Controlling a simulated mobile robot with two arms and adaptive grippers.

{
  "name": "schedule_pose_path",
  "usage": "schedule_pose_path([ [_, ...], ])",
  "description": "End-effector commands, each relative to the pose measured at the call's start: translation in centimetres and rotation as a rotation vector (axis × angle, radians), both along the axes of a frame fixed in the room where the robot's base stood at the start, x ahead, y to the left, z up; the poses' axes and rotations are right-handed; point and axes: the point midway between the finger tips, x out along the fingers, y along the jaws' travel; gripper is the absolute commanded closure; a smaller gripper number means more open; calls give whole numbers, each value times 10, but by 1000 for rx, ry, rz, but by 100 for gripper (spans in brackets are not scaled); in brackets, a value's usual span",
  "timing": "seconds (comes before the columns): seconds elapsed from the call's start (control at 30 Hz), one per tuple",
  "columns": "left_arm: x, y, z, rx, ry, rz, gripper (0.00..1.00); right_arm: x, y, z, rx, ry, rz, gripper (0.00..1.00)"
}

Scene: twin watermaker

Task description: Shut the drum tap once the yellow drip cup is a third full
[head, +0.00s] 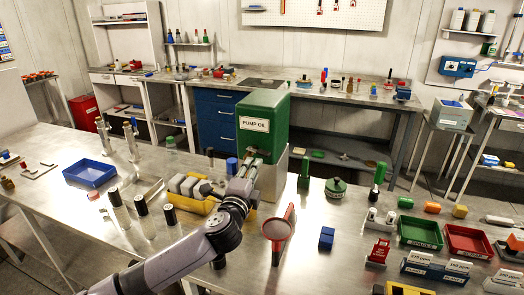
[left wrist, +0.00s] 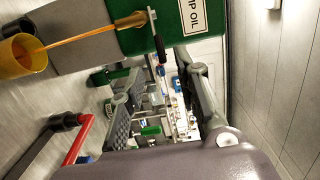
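The green drum (head: 265,118), labelled PUMP OIL, sits on a grey stand (head: 272,180). It also shows sideways in the left wrist view (left wrist: 195,18). Its brass tap (left wrist: 130,21) has a lever with a black grip (left wrist: 160,47). An orange oil stream (left wrist: 80,36) runs from the tap into the yellow drip cup (left wrist: 14,60). Some oil shows inside, but I cannot read the level exactly. My left gripper (head: 246,166) is open and empty by the tap; in the left wrist view its fingertips (left wrist: 156,68) are close to the lever grip, apparently on either side. My right gripper is not seen.
A yellow tray (head: 205,208) with grey blocks stands left of the drum. Green (head: 419,231) and red (head: 467,240) trays are at the right. Upright cylinders and a blue tray (head: 90,174) are at the left.

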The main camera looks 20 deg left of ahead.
Motion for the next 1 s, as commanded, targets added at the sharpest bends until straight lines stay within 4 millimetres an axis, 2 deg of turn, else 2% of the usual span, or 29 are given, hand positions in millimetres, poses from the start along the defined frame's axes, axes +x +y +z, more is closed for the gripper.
schedule_pose_path([
  [0.2,43,2,2,-1,0,1,70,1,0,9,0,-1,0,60],
  [0.5,90,5,1,-1,0,2,70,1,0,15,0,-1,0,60],
  [0.7,105,6,0,-2,1,0,70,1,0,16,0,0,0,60],
  [1.0,109,6,-1,-2,1,-1,70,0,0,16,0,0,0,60],
])
